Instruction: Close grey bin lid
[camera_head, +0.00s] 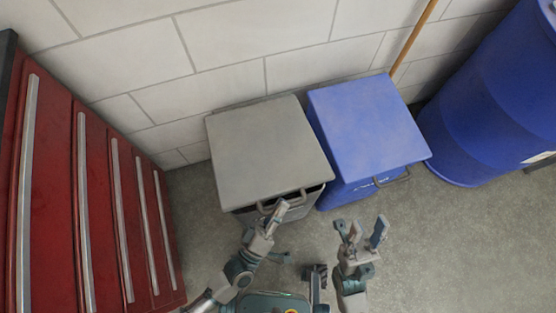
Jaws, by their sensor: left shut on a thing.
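The grey bin lid (265,150) covers the top of the grey bin (298,210) against the wall. A dark gap shows under its front edge, widest toward the right; I cannot tell exactly how far the lid is raised. A handle (302,192) runs along the front edge. My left gripper (277,210) is at this handle and shut on it, hiding part of it. My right gripper (366,228) is open and empty, in front of the blue bin and apart from both bins.
A blue bin (368,130) with its lid down stands close beside the grey bin. A blue barrel (480,110) is at the right and a red drawer cabinet (90,190) at the left. A wooden pole (412,38) leans by the wall. Open floor (450,250) lies at front right.

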